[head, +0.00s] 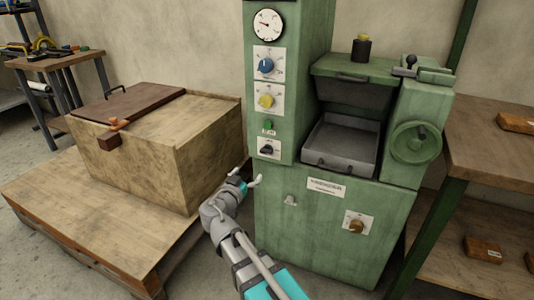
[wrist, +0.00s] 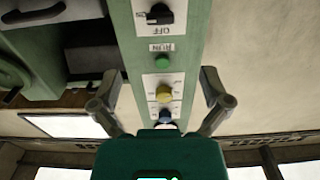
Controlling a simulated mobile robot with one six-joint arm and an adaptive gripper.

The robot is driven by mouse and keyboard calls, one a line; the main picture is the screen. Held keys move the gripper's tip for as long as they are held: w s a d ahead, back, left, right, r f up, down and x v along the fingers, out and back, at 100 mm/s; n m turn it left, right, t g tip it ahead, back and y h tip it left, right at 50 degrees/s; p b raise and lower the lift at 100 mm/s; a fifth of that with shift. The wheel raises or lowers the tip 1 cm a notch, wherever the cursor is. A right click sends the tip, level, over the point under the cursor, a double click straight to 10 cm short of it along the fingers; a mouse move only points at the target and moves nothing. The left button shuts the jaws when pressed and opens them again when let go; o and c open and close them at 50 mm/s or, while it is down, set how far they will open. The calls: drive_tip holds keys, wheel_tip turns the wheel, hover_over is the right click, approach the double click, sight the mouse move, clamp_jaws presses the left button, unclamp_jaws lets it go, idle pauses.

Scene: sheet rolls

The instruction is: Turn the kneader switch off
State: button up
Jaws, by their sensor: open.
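The kneader is a tall green machine (head: 335,240) with a column of controls. A black rotary switch (head: 267,148) is the lowest control on the column's front. In the wrist view the black switch (wrist: 160,14) is at the top edge, partly cut off, on a white plate with the word OFF beside it. Its bar seems to point left, towards another small mark, not at OFF. My gripper (head: 246,178) is open and empty, below and left of the switch in the head view. In the wrist view its fingers (wrist: 162,104) are spread apart, with the switch beyond them.
Above the switch are a green button (head: 268,127), a yellow knob (head: 266,101), a blue knob (head: 266,66) and a gauge (head: 268,25). A brown knob (head: 356,226) is lower right. A wooden chest (head: 175,165) stands left; a wooden bench (head: 490,150) stands right.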

sight(265, 153)
drive_tip(key=x, duration=1.3)
drive_tip(key=shift+w+d, duration=0.15)
drive_tip(key=shift+w, duration=0.2)
